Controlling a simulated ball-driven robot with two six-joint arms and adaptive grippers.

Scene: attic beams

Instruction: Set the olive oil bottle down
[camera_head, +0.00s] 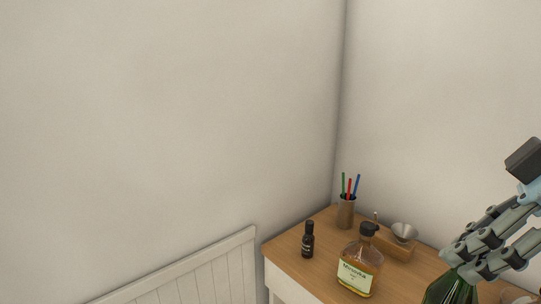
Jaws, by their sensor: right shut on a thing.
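My right gripper (463,266) comes in from the right edge and is shut around the upper part of a dark green glass bottle (450,291), which I take to be the olive oil bottle. Its neck is hidden by the fingers and its lower part is cut off by the bottom edge of the view. I cannot tell whether its base touches the wooden tabletop (318,277). My left gripper is not in view.
On the tabletop stand an amber bottle (358,270) with a pale label, a small dark bottle (308,243), a pen cup (346,213) and a wooden piece (396,247) with a metal funnel-like cup (404,232). A clear glass item (522,299) shows at lower right. Walls close the corner behind.

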